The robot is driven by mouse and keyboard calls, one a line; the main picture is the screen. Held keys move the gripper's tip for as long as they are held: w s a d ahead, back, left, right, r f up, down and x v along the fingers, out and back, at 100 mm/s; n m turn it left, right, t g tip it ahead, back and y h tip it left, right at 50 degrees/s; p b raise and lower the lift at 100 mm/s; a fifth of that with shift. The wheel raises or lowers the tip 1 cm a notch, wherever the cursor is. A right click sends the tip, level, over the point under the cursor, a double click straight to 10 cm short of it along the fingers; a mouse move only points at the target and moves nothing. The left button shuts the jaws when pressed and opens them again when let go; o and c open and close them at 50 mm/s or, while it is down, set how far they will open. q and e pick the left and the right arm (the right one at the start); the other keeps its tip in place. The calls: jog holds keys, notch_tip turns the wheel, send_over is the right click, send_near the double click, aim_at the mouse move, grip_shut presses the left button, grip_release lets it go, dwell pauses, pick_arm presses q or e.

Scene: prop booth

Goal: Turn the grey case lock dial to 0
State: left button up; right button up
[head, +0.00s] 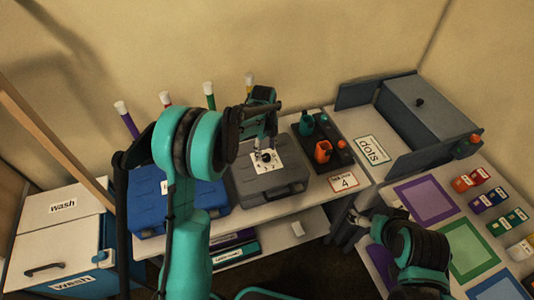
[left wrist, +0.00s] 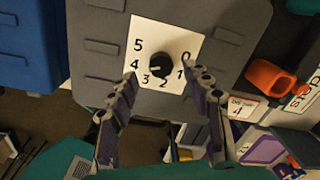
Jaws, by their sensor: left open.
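The grey case (head: 272,186) lies on the table with a white number plate (left wrist: 188,32) on its lid. A pale mark on the dial seems to point left, towards 3 or 4. My left gripper (left wrist: 163,80) is open over the case, its fingers apart on either side of the dial; I cannot tell whether they touch it. In the head view the left gripper (head: 265,142) is right above the dial (head: 266,156). My right gripper (head: 354,220) is low at the table's front edge; its jaws are unclear.
A blue case (head: 150,215) stands left of the grey one. A dark tray (head: 340,155) with orange and green items and a card reading 4 (head: 343,182) are to the right. A grey box (head: 425,105) and coloured mats (head: 425,198) lie further right.

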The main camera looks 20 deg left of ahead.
aim_at(266, 156)
pick_arm(q)
jog(key=f, duration=0.2)
jog(key=shift+w+f, duration=0.2)
jog(key=shift+f, duration=0.1)
jog(key=shift+s+f, duration=0.1)
jog(key=shift+f, duration=0.25)
grip_shut()
